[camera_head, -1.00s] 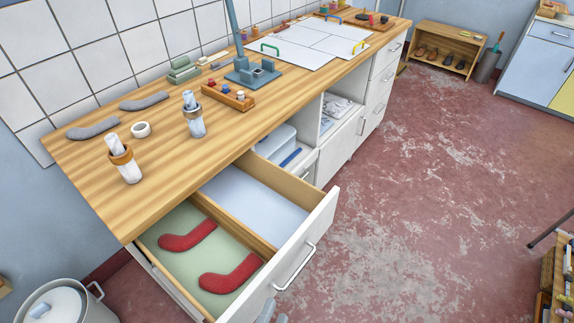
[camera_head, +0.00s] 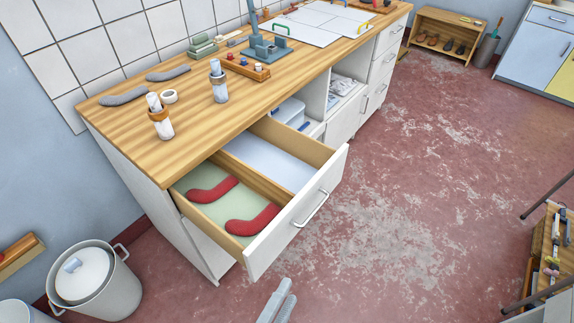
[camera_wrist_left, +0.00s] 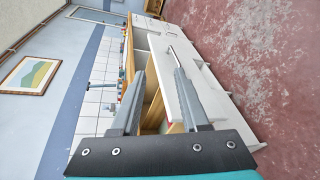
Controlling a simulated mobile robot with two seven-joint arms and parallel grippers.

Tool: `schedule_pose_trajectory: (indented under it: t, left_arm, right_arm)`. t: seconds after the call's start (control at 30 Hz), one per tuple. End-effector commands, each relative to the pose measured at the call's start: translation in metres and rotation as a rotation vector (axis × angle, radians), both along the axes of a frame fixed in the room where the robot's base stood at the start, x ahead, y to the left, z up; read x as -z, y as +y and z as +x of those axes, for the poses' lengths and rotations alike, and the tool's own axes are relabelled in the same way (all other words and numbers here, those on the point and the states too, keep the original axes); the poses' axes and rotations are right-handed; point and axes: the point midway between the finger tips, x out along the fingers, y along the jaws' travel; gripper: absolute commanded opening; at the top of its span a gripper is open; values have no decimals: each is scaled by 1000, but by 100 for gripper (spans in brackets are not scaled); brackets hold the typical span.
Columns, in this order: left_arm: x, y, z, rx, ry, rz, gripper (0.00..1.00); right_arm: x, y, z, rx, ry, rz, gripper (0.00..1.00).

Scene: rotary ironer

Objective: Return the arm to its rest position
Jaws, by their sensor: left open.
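My left gripper (camera_head: 277,302) shows at the bottom edge of the head view, in front of the open drawer and apart from it. In the left wrist view the gripper (camera_wrist_left: 155,100) has its two fingers spread with nothing between them. The open drawer (camera_head: 300,222) has a white front with a bar handle. Two red socks (camera_head: 213,189) lie side by side in its left compartment, on a green base. The right compartment (camera_head: 270,165) looks empty. My right gripper is not in view.
A lidded pot (camera_head: 93,280) stands at lower left. The red floor (camera_head: 400,200) right of the drawer is clear.

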Motion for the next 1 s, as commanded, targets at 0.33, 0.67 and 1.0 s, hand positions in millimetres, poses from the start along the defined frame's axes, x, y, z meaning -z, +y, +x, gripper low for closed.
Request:
schedule_pose_trajectory:
  t: [0.33,0.67,1.0]
  left_arm:
    - [-5,-9,17,365,-104,504,45]
    - [7,47,18,738,-82,1109,45]
    - [2,127,-2,1020,102,1482,45]
  right_arm:
    - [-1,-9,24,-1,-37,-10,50]
    - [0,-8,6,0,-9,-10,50]
    - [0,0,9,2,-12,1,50]
